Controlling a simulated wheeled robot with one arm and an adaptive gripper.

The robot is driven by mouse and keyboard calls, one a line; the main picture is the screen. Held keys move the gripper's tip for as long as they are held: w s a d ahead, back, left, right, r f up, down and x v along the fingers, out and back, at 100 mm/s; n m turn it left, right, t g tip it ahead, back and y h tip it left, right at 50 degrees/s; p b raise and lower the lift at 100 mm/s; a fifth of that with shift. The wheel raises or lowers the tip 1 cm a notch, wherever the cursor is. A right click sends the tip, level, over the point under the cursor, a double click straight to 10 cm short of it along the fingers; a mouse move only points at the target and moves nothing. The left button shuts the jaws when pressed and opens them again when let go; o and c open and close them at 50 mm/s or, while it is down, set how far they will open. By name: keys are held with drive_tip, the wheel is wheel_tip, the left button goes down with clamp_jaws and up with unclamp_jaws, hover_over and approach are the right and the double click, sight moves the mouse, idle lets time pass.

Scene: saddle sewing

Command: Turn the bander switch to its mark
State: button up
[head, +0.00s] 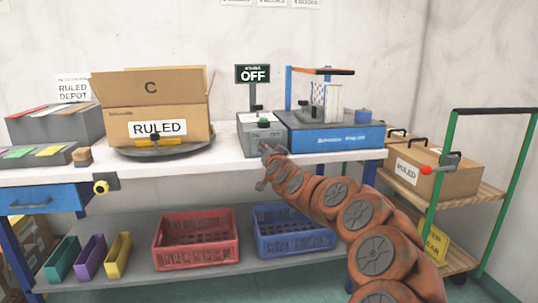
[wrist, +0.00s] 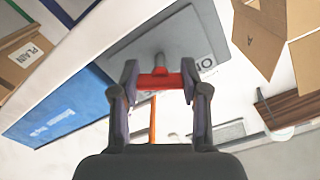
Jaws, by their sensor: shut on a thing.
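The bander switch shows in the wrist view as a red bar (wrist: 160,80) on a short grey stem, in front of a grey control box (wrist: 140,45) with a partly hidden white label. In the head view the grey control box (head: 247,132) stands at the front edge of the bench, under a sign (head: 253,74) reading OFF. My gripper (wrist: 160,79) is shut on the red bar, one finger at each end. In the head view my gripper (head: 266,152) is at the box's front, and my arm hides the switch there. I cannot make out the mark.
The blue bander (head: 335,138) stands right of the control box. A RULED carton (head: 182,128) on a turntable (head: 195,150) stands to the left. Red (head: 170,262) and blue (head: 300,242) crates are on the shelf below. A green-framed cart (head: 490,190) stands at right.

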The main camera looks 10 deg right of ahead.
drive_tip(key=m+b, duration=0.1)
drive_tip(key=m, duration=0.2)
drive_tip(key=shift+f, duration=0.2)
drive_tip(key=m+b, duration=0.1)
drive_tip(key=m, duration=0.1)
drive_tip(key=shift+m, duration=0.4)
drive_tip(key=m+b, duration=0.1)
drive_tip(key=m, duration=0.2)
drive_tip(key=shift+r+m+b, duration=0.15)
drive_tip(key=shift+m+b, duration=0.3)
drive_tip(key=shift+m, duration=0.75)
drive_tip(key=o, duration=1.2)
drive_tip(key=shift+c, duration=0.2)
drive_tip(key=shift+s, duration=0.15)
